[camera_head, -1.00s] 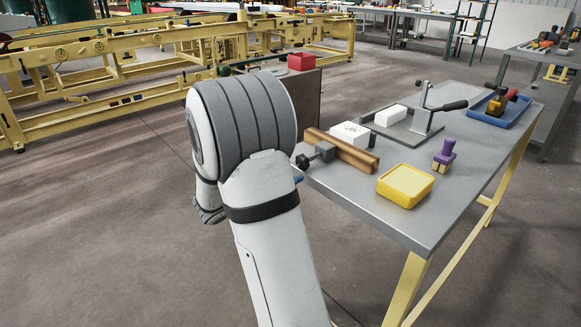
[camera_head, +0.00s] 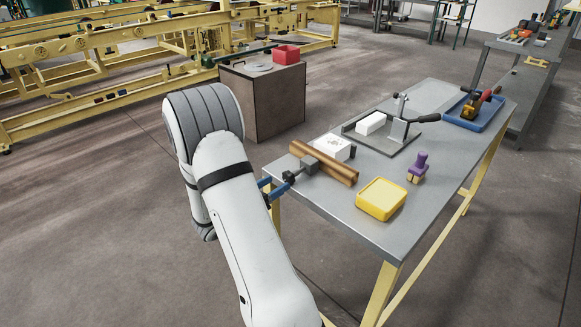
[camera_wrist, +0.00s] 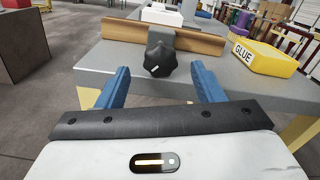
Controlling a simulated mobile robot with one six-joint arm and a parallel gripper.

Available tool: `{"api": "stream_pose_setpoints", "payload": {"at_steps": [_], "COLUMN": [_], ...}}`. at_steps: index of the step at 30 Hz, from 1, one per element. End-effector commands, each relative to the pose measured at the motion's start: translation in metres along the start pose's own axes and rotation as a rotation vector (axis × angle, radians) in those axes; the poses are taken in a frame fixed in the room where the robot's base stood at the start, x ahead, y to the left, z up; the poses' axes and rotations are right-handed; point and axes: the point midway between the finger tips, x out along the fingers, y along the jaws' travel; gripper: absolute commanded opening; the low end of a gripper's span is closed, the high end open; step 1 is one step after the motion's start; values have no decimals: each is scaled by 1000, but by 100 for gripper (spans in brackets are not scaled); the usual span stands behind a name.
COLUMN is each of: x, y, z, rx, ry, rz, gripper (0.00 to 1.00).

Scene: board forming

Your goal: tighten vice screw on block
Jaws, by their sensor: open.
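The vice on the table's near edge has a black star-shaped screw knob (camera_wrist: 160,59), which also shows in the head view (camera_head: 288,177). Its dark clamp body (camera_head: 322,162) sits over the brown wooden bar (camera_head: 338,169). A white block (camera_head: 334,147) with markings on top stands just behind the bar. My gripper (camera_wrist: 162,80) is open, with blue fingers to the left and right of the knob in the wrist view. The knob appears between and beyond the fingertips; I cannot tell whether they touch it. In the head view the gripper is mostly behind my arm.
A yellow glue container (camera_head: 381,199) and a purple-handled stamp (camera_head: 417,167) lie right of the bar on the grey table (camera_head: 350,206). Behind are a lever press (camera_head: 399,130) with a white block (camera_head: 370,123), and a blue tray (camera_head: 474,112). A brown cabinet (camera_head: 270,103) stands at back left.

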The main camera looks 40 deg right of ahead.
Motion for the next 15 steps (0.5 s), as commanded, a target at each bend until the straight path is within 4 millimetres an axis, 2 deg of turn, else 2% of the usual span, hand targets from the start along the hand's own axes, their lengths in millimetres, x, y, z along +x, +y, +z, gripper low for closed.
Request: {"api": "stream_pose_setpoints", "payload": {"at_steps": [9,15], "x": [50,69], "y": [-1,0], "z": [-1,-1], "rx": [4,3], "ry": [1,0], "rz": [-4,-2], "gripper": [61,61]}}
